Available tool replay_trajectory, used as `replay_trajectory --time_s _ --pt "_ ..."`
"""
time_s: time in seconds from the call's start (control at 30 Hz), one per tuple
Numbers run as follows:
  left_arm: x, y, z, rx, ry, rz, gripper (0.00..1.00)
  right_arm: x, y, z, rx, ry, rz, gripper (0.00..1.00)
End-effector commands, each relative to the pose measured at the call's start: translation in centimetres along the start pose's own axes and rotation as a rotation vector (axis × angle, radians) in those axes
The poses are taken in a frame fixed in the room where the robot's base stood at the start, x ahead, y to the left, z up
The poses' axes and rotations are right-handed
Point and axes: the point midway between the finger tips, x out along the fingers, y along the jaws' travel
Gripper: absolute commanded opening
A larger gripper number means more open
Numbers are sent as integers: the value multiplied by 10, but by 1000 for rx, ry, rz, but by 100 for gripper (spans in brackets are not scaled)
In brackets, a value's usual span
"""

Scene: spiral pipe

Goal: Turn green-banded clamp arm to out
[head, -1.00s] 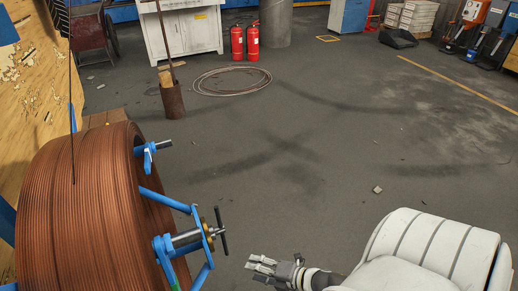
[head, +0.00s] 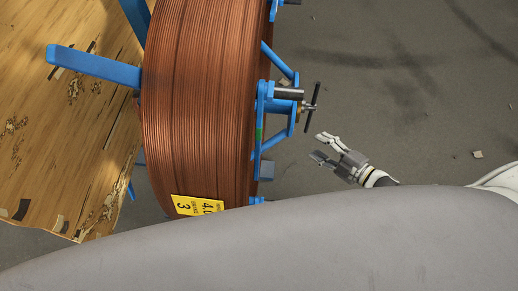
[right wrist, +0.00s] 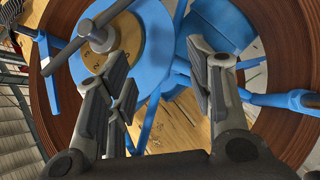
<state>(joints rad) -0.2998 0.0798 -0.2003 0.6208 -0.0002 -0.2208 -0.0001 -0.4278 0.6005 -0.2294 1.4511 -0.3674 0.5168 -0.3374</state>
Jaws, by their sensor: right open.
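A large coil of copper-coloured wire (head: 205,100) sits on a blue reel in the head view. A blue clamp arm with a green band (head: 259,133) is on the reel's right side. Beside it are a grey shaft and a dark T-handle (head: 311,107). My right gripper (head: 320,148) is open and empty, just below and right of the handle, apart from it. In the right wrist view its open fingers (right wrist: 160,62) face the blue hub (right wrist: 155,40), the brass disc (right wrist: 120,38) and the T-handle (right wrist: 88,30). No green band is clear there. My left gripper is out of view.
Blue struts (head: 275,60) stick out from the reel near the right gripper. A worn wooden panel (head: 75,110) with a blue bar (head: 95,66) stands left of the coil. The grey floor (head: 430,90) to the right is mostly clear, with a small scrap (head: 477,154).

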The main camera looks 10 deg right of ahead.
Motion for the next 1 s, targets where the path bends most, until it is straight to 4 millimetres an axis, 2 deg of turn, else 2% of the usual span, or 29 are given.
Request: replay_trajectory --time_s 0.27,0.6,0.8,1.0 --pt "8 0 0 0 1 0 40 -6 37 -71 508 266 -81 49" --pt "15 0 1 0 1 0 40 -36 58 -161 1111 477 -424 49" --pt "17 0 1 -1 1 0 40 -52 61 -190 1313 497 -595 49" --pt "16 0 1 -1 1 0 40 -51 61 -201 1361 497 -635 49"
